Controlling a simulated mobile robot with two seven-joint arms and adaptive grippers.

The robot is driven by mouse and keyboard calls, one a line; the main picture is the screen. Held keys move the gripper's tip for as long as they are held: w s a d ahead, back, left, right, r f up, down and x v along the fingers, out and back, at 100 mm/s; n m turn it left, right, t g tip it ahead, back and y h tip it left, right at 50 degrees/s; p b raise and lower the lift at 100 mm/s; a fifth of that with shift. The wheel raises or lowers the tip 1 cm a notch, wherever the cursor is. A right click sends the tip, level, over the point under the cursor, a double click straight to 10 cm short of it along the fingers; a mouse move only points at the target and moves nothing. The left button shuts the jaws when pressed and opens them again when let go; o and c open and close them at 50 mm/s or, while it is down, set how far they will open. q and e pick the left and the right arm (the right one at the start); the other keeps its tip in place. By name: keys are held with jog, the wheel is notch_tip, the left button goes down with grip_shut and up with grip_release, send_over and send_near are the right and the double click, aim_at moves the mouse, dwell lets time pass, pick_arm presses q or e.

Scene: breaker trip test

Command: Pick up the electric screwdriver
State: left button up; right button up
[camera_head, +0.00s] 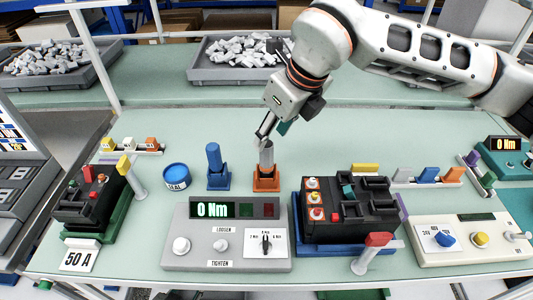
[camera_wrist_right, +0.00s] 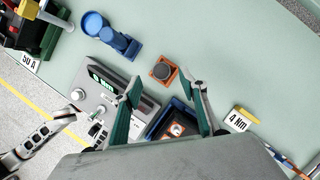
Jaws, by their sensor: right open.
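A grey cylinder-topped tool (camera_head: 266,155) stands upright in an orange square holder (camera_head: 266,184); I take it to be the electric screwdriver. My right gripper (camera_head: 271,132) is open and empty, just above the grey tool. Its two fingers (camera_wrist_right: 160,90) are spread wide in the wrist view, with the tool slightly beyond the tips. Part of my left arm shows at the wrist view's lower left; its jaws are unclear.
A grey torque tester (camera_head: 205,262) reading 0 Nm stands in front. A black breaker (camera_head: 350,235) in a blue tray is to its right. A blue SEAL tub (camera_head: 176,177) is at left. The mat behind the holders is mostly free.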

aim_at(269, 145)
jog(key=shift+d+p+x, duration=0.2)
jog(key=shift+p+x, duration=0.25)
jog(key=shift+x, duration=2.9)
jog(key=shift+s+f, duration=0.1)
jog(key=c, duration=1.2)
